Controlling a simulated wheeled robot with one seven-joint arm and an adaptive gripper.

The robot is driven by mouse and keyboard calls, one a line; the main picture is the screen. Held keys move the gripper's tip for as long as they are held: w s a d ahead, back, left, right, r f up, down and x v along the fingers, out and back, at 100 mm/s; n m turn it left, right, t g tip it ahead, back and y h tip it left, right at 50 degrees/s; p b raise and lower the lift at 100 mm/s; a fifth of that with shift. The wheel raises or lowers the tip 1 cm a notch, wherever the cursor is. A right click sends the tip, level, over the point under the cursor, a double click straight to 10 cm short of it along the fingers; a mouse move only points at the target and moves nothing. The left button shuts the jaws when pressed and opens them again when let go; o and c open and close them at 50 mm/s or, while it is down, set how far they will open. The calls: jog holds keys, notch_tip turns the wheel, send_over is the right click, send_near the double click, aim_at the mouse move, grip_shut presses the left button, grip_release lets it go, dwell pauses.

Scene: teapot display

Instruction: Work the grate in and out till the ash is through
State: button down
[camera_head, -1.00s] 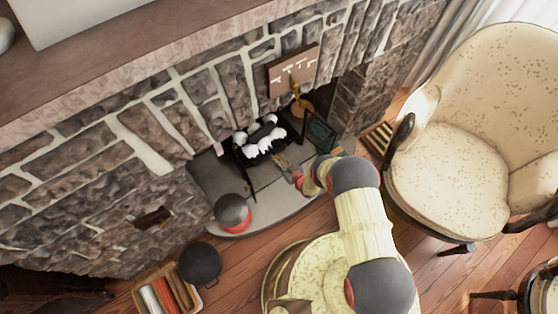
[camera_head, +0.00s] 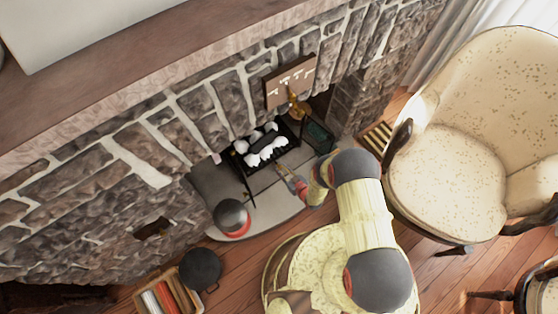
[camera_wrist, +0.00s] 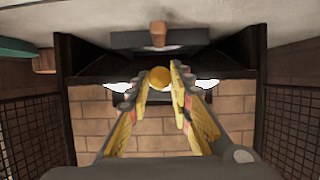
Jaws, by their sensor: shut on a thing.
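The dark grate (camera_head: 240,163) stands in the fireplace opening, with white lumps of ash (camera_head: 266,157) on it and a dark bar across its middle. My gripper (camera_head: 282,170) reaches in from the front over the hearth and touches the grate's front. In the wrist view, my gripper's yellow fingers (camera_wrist: 161,82) are shut around a round brass knob (camera_wrist: 160,76). White bits of ash (camera_wrist: 207,84) show on both sides of the fingers. What lies under the grate is hidden.
A dark bucket with a red band (camera_head: 231,216) stands on the hearth's left. A green-faced panel (camera_head: 319,135) stands right of the grate. A sign (camera_head: 290,82) hangs above the opening. A black pan (camera_head: 200,269) and a basket (camera_head: 160,300) are lower left; an armchair (camera_head: 450,175) is right.

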jog(key=shift+s+d+f, duration=0.1)
jog(key=shift+s+f, duration=0.05)
jog(key=shift+s, duration=0.15)
jog(key=c, duration=2.1)
grip_release()
jog(key=o, duration=0.5)
jog(key=shift+w, duration=0.1)
jog(key=v, duration=1.2)
jog(key=shift+d, duration=0.1)
jog(key=shift+w, duration=0.1)
